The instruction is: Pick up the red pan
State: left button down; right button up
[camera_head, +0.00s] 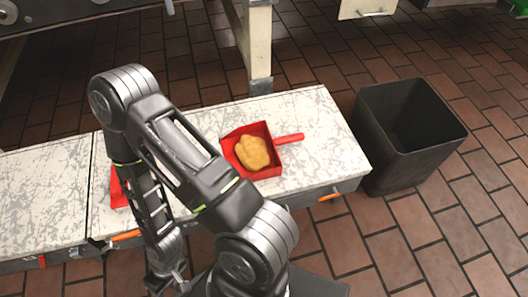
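A red pan (290,139) lies on the white, scuffed countertop, right of the arm, with its short handle pointing right. A lumpy golden-yellow piece of food (252,153) sits in it. Part of the pan's left side lies close to my arm's outline. A second red object (118,190) shows on the counter at the left, mostly hidden behind my arm. My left gripper (166,284) hangs at the bottom edge in front of the counter, well away from the pan. Its fingers are small and dark, so I cannot tell whether they are open. My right gripper is out of view.
The white countertop (320,115) has free room around the pan and at the far left. A black open bin (405,160) stands at its right end. Orange handles (330,197) stick out along the front edge. A cream table leg (257,50) stands behind. The floor is brown tile.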

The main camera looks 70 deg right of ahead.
aim_at(250, 148)
jog(key=z, duration=2.75)
jog(key=j, duration=0.75)
